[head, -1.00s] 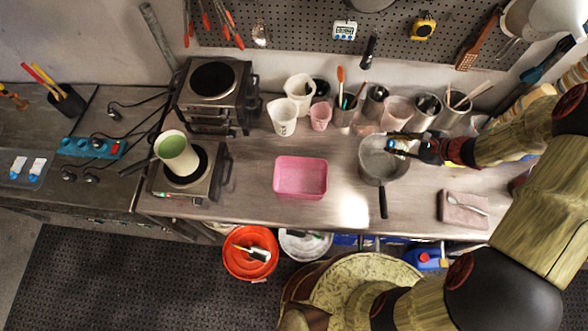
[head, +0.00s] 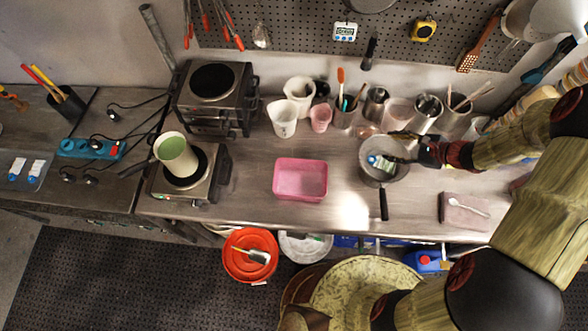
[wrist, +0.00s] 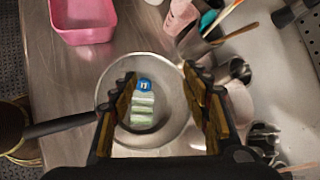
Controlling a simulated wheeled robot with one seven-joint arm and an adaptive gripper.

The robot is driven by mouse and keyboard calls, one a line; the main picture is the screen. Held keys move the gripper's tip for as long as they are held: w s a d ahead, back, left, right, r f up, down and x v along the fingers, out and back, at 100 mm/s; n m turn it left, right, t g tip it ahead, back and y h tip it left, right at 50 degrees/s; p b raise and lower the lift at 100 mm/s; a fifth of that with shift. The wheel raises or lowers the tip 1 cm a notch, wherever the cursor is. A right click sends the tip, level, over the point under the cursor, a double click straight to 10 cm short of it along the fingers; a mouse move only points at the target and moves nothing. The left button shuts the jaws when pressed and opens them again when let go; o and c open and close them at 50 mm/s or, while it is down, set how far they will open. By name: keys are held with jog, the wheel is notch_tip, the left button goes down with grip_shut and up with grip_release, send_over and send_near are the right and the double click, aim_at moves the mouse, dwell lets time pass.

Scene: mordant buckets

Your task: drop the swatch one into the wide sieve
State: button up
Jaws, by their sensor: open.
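The wide sieve (head: 378,181), a round grey vessel with a dark handle toward the front edge, sits on the bench; it also fills the middle of the wrist view (wrist: 171,92). The swatch one (head: 381,162), pale green and white with a round blue tag, lies inside the sieve. In the wrist view the swatch (wrist: 143,109) rests on the sieve's floor, seen between my fingers and apart from them. My gripper (head: 408,148) is over the sieve's right side, open and empty; its spread fingers (wrist: 158,80) show in the wrist view.
A pink tub (head: 300,180) stands left of the sieve with clear bench between. Several cups and tool holders (head: 345,113) line the back. A pink folded cloth with a spoon (head: 464,209) lies at the right. A hot plate with a green-filled pot (head: 176,154) is at the left.

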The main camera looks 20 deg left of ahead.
jog(key=v, duration=1.2)
dwell(0.3)
jog(key=s+a+n+h+b, duration=0.3)
jog(key=s+n+h+b, duration=0.1)
jog(key=s+n+b, duration=0.4)
jog(key=s+a+n+t+h+b, duration=0.1)
jog(key=s+n+h+b, duration=0.3)
jog(key=s+n+b, duration=0.5)
jog(key=shift+s+a+r+b, duration=0.2)
jog(key=shift+s+a+b, duration=0.7)
jog(key=shift+s+b, duration=1.95)
